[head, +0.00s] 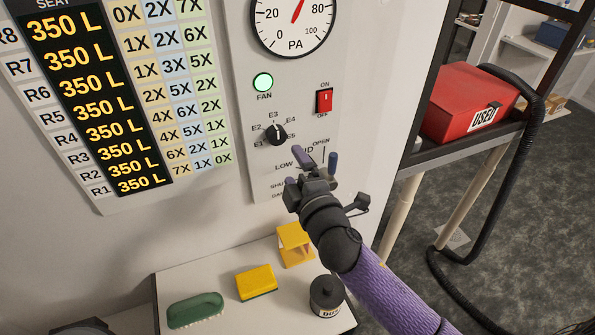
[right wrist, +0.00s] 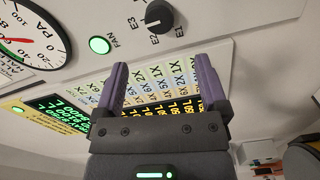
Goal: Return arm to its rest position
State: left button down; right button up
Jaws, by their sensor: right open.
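My right arm comes in from the lower right of the head view. Its gripper (head: 316,160) is open and empty, with two purple fingers raised in front of the white control panel (head: 222,60). It covers part of the lower lettering near "LOW" and "OPEN". In the right wrist view the same gripper (right wrist: 161,68) shows its fingers spread, with nothing between them. My left gripper is not in view.
The panel bears a gauge (head: 293,22), a lit green fan lamp (head: 263,82), a red switch (head: 324,101) and a black knob (head: 276,134). Below, a small table holds a green brush (head: 195,310), yellow sponge (head: 256,281), yellow stand (head: 296,245) and dark jar (head: 326,296). A red bin (head: 468,101) stands right.

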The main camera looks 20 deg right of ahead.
jog(key=shift+s, duration=0.7)
jog(key=shift+f, duration=0.1)
